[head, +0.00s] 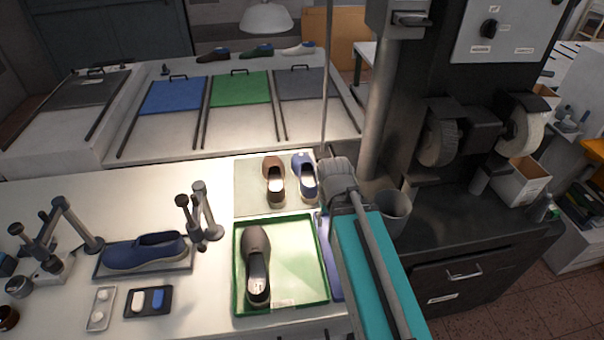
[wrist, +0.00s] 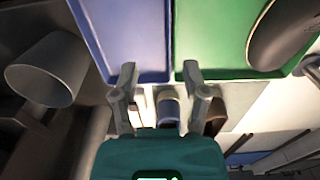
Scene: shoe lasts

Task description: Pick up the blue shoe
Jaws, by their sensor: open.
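A blue shoe (head: 304,178) stands on a pale mat at the back of the bench, close to the right of a brown shoe (head: 274,180). It also shows in the wrist view (wrist: 168,107), beyond the gap between my fingers and partly hidden by my gripper body. Another blue shoe (head: 145,252) lies on a dark plate at the left. My gripper (wrist: 160,78) is open and empty, apart from the shoe. In the head view my arm covers part of the area to the right, and the fingers cannot be made out.
A green tray (head: 322,262) holds a dark brown shoe (head: 255,255). A blue tray (wrist: 125,70) lies beside it, mostly hidden by my arm in the head view. A grey bin (head: 394,212) and a grinding machine (head: 466,135) stand to the right. Small jointed stands rise at the left.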

